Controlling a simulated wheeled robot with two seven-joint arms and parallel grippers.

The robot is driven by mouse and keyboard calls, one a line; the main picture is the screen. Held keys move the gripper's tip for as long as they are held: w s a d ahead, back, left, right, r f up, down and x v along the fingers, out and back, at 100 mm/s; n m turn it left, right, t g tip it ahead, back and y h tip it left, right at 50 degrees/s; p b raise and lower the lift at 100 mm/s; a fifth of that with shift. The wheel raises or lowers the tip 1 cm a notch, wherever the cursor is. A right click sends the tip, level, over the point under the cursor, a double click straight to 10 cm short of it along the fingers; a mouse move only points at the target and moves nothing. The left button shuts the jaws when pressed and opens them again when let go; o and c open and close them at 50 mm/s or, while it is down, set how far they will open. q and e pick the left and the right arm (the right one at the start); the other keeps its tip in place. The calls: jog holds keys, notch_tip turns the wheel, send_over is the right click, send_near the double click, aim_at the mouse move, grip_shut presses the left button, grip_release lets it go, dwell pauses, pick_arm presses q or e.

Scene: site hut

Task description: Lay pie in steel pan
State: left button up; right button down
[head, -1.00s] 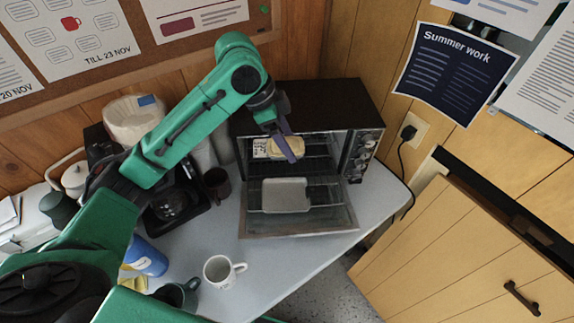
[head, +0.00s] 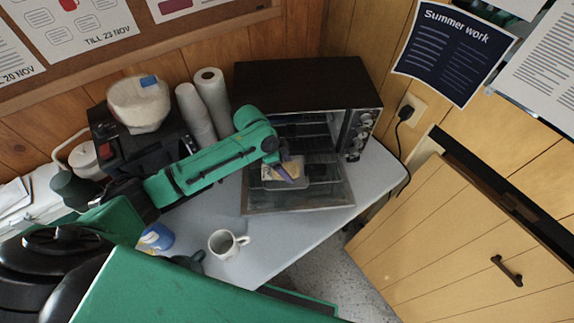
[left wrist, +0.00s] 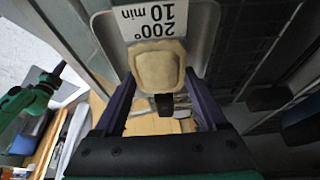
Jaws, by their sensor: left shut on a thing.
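My left gripper (head: 287,174) is shut on the pie (head: 295,165), a small pale pastry with a raised crust. In the left wrist view the pie (left wrist: 158,66) sits between the two purple fingertips. The grey steel pan (head: 269,185) lies on the lowered oven door, and the pie is over it. In the left wrist view the pan (left wrist: 205,32) shows behind the pie; I cannot tell whether they touch. A white label (left wrist: 152,20) reading "200° 10 min" shows beside the pie. My right gripper (left wrist: 57,72) seems to show small at the left of the wrist view; its jaws are unclear.
The toaster oven (head: 300,82) stands open, its glass door (head: 330,196) down over the table (head: 275,255). A white mug (head: 228,244), a dark green mug (head: 190,262) and a blue item (head: 157,237) stand near the front. Paper cup stacks (head: 212,95) stand left of the oven.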

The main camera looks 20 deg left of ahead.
aim_at(272, 171)
pick_arm(q)
jog(key=shift+w, duration=0.1)
jog(key=o, duration=1.4)
jog(key=b+v, duration=0.1)
jog(key=v, duration=1.1)
